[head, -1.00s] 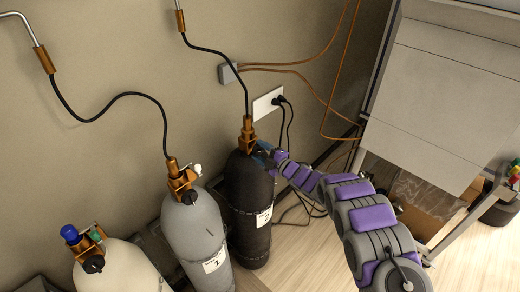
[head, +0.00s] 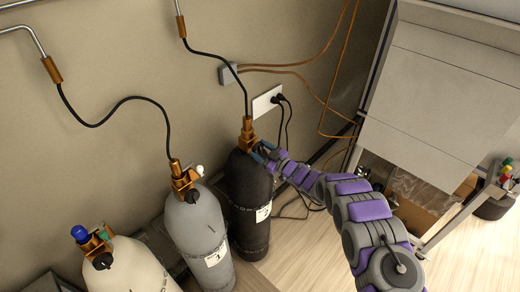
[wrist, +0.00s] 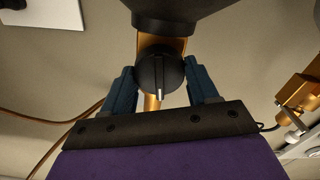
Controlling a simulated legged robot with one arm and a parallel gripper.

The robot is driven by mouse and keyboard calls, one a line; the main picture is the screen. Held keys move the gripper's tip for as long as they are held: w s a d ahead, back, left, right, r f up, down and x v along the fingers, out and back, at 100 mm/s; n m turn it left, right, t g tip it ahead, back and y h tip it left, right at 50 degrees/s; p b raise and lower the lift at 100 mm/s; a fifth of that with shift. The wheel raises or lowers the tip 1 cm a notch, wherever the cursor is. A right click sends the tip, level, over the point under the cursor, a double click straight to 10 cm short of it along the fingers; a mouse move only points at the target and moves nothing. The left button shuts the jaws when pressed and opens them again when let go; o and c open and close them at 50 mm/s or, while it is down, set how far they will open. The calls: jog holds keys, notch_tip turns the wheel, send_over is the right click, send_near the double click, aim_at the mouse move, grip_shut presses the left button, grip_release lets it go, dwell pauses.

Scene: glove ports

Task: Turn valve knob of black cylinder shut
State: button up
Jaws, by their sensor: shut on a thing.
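The black cylinder (head: 250,200) stands upright against the wall, with a brass valve (head: 247,134) on top and a black hose rising from it. In the wrist view its black round valve knob (wrist: 160,78) shows a pale line pointing down in the picture. My gripper (wrist: 161,84) has its two dark blue fingers on either side of the knob, shut on it. In the head view my gripper (head: 262,151) reaches the valve from the right, and the knob is hidden there.
A grey cylinder (head: 198,232) and a cream cylinder (head: 125,272) with a blue cap stand to the left. A wall outlet (head: 267,101) with plugged cords is behind the black cylinder. A cabinet (head: 445,90) stands at the right. Loose cables lie on the floor.

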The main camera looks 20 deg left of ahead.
jog(key=shift+d+f+m, duration=0.15)
jog(key=shift+f+m, duration=0.1)
jog(key=shift+m, duration=0.45)
jog(key=shift+f, duration=0.1)
jog(key=o, duration=0.8)
jog(key=shift+w, duration=0.15)
jog(key=shift+o, duration=1.3)
jog(key=shift+r, duration=0.2)
jog(key=v, duration=1.7)
jog(key=shift+f, duration=0.1)
